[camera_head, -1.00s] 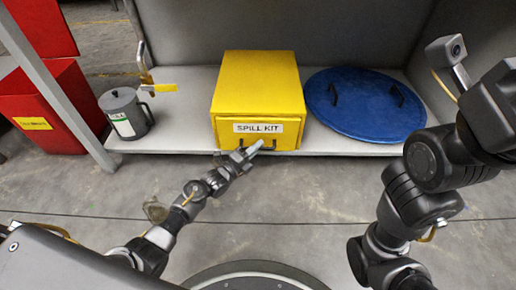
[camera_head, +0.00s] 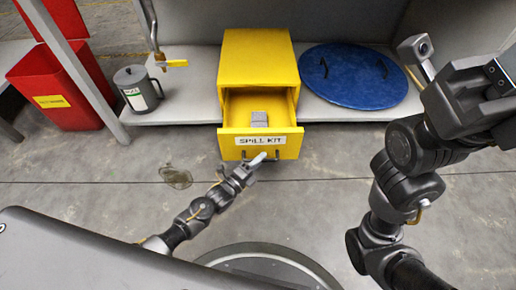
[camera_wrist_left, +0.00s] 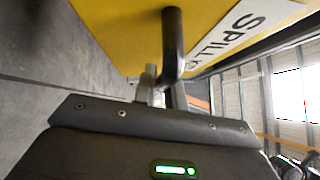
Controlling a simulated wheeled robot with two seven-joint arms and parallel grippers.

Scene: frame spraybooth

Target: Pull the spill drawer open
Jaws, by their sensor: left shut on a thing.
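The yellow spill drawer (camera_head: 240,146), labelled SPILL KIT, stands well out of its yellow cabinet (camera_head: 258,56), and its inside shows. A grey block (camera_head: 259,118) lies in the drawer. My left gripper (camera_head: 255,163) is at the drawer front, below the label, shut on the dark bar handle. In the left wrist view the handle (camera_wrist_left: 172,40) runs down between the fingers (camera_wrist_left: 160,88), close to the yellow front. My right arm (camera_head: 405,150) is at the right; its gripper (camera_head: 500,88) is partly cut off by the frame edge, and its jaws do not show clearly.
The cabinet sits on a grey shelf (camera_head: 190,100). A blue round lid (camera_head: 350,80) lies to its right; a grey can (camera_head: 135,92) and a yellow-handled tap (camera_head: 172,63) are to its left. Red bins (camera_head: 60,95) stand far left.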

